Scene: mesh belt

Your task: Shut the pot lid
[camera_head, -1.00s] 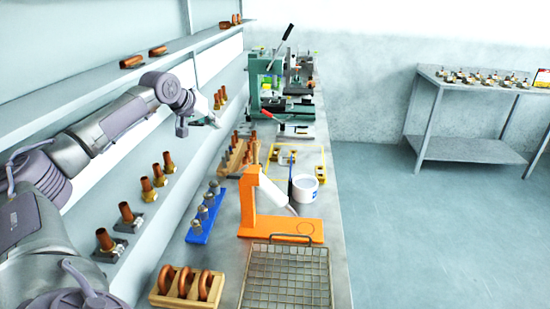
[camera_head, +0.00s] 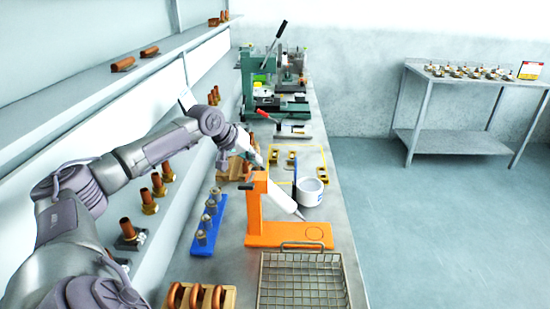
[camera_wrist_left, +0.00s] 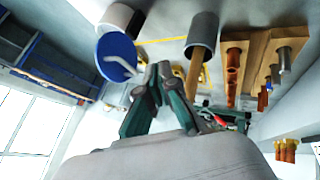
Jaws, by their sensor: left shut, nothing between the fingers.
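The white pot (camera_head: 311,192) stands on the bench behind the orange stand. Its blue lid (camera_head: 295,178) is open and stands upright on the pot's left side, seen edge-on. In the left wrist view the lid (camera_wrist_left: 116,58) is a blue disc with a pale curved handle, in front of the white pot (camera_wrist_left: 119,19). My left gripper (camera_head: 258,159) is left of the lid and points toward it. In the left wrist view the fingers (camera_wrist_left: 158,78) are shut and empty, close beside the lid; contact with the handle is not clear. My right gripper is out of view.
The orange stand (camera_head: 285,234) with a white tube is close in front of the pot. A wire basket (camera_head: 303,282), a blue rack (camera_head: 207,228) and a wooden block (camera_head: 229,296) are nearer. Green machines (camera_head: 276,90) stand farther back. A shelf runs along the left.

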